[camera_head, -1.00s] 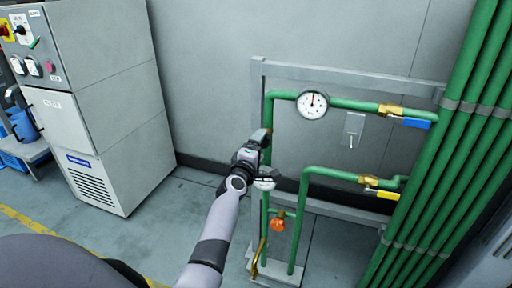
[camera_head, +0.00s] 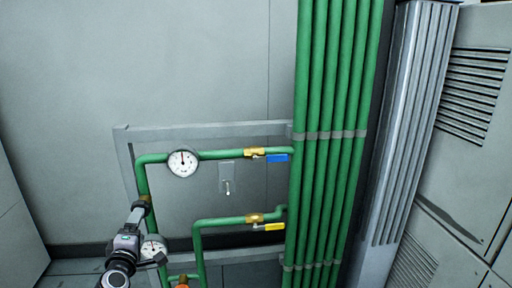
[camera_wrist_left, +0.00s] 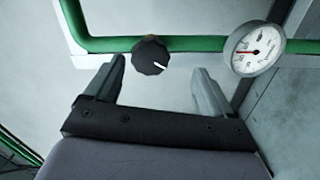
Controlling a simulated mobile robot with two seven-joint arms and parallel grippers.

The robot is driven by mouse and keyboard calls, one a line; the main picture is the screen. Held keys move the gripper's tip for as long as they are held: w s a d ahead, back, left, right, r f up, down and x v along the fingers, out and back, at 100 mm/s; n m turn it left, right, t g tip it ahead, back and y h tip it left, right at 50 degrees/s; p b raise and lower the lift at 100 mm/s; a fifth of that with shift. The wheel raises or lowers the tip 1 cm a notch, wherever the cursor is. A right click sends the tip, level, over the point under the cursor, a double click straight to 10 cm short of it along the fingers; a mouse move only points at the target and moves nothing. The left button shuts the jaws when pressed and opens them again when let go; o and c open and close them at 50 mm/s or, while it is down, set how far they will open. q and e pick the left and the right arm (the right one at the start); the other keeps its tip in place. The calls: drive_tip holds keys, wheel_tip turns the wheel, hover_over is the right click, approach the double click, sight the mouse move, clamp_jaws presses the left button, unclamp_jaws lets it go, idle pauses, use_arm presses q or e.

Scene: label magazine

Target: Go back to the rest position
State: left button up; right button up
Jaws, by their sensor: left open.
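My left gripper (camera_head: 140,210) is at the lower left of the head view, in front of the left upright green pipe, between an upper gauge (camera_head: 183,162) and a lower gauge (camera_head: 153,247). In the left wrist view the gripper (camera_wrist_left: 158,66) is open, with nothing held between its fingers. A black knob (camera_wrist_left: 150,55) with a white mark sits on a green pipe (camera_wrist_left: 205,44) beyond the gap between the fingertips. I cannot tell whether the fingers are clear of it in depth. My right gripper is not in view.
A grey frame (camera_head: 220,131) carries the piping. Blue (camera_head: 277,158) and yellow (camera_head: 270,227) valve handles and a wall switch (camera_head: 227,178) are to the right. Thick green pipes (camera_head: 335,90) rise beyond them. Grey cabinets (camera_head: 470,150) stand at far right.

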use_arm(q)
drive_tip(key=s+d+f+m+g+h+p, duration=0.2)
drive_tip(key=s+d+m, duration=0.3)
drive_tip(key=s, duration=0.6)
drive_tip(key=s+d+f+m+g+h+p, duration=0.2)
drive_tip(key=s+d+f+m+p, duration=0.2)
drive_tip(key=s, duration=0.7)
drive_tip(key=s+d+f+m+g+h+p, duration=0.1)
drive_tip(key=s+d+f+m+g+p, duration=0.1)
drive_tip(key=s+d+m, duration=0.5)
drive_tip(key=s+f+m, duration=0.1)
drive_tip(key=s+m, duration=0.3)
drive_tip(key=shift+s+d+f+m+g+h+p, duration=0.15)
drive_tip(key=shift+s+f+m+g+h+p, duration=0.15)
drive_tip(key=shift+g+h+p, duration=0.1)
drive_tip(key=shift+w, duration=0.1)
idle(0.9)
